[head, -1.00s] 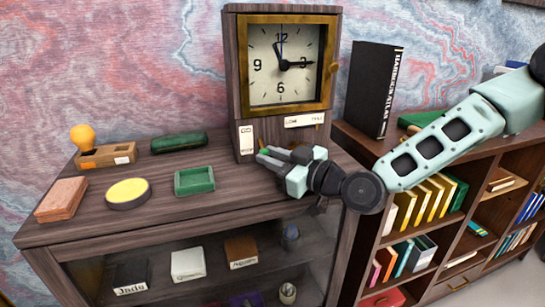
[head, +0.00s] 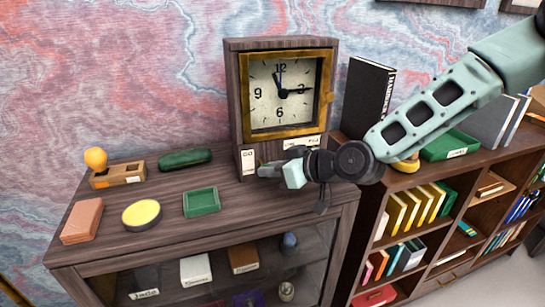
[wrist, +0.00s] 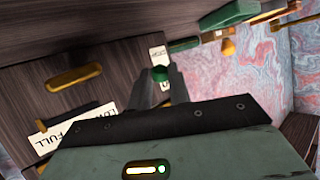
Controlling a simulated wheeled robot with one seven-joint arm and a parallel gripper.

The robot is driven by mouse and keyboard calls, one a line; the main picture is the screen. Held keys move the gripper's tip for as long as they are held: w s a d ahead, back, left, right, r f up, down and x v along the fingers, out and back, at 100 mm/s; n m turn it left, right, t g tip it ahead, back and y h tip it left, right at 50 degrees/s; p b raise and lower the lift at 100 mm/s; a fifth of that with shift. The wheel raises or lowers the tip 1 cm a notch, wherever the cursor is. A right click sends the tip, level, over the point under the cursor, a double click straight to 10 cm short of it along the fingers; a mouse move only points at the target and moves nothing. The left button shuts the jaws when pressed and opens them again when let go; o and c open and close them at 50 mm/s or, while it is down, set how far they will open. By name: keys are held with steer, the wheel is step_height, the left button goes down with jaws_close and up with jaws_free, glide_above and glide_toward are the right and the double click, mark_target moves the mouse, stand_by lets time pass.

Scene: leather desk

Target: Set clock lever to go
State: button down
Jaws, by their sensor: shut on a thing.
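The wooden clock (head: 233,95) stands upright on top of the cabinet, its brass-framed glass door closed over a pale dial. A white label (head: 248,160) reading GO is low on its front left; part of it shows in the wrist view (wrist: 159,55). My gripper (head: 262,171) is at the clock's lower front, just right of this label. In the wrist view my gripper (wrist: 164,84) is shut on a small lever with a green knob (wrist: 160,73), which sits between the fingertips. The lever's stem is mostly hidden by the fingers.
A LOW/FULL label (wrist: 72,123) and a brass oval (wrist: 75,77) are on the clock front. A green tray (head: 201,202), yellow-topped disc (head: 141,213), brick (head: 82,220) and bulb holder (head: 118,174) lie to the left. A bookcase (head: 420,185) stands right.

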steer(key=r+g+p, duration=0.1)
steer(key=p, duration=0.1)
steer(key=r+m+g+h+p, duration=0.1)
steer(key=p, duration=0.1)
steer(key=shift+w+a+r, duration=0.1)
steer(key=shift+w+r, duration=0.05)
steer(key=shift+w, duration=0.15)
steer(key=shift+w+r+m+g+h+p, duration=0.2)
steer(key=shift+m+g+h+p, duration=0.2)
steer(key=shift+g+p, duration=0.55)
steer(key=c, duration=1.3)
jaws_free()
steer(key=shift+f, duration=0.1)
steer(key=b+v, duration=0.2)
steer(key=v, duration=1.5)
steer(key=shift+r+b, duration=0.35)
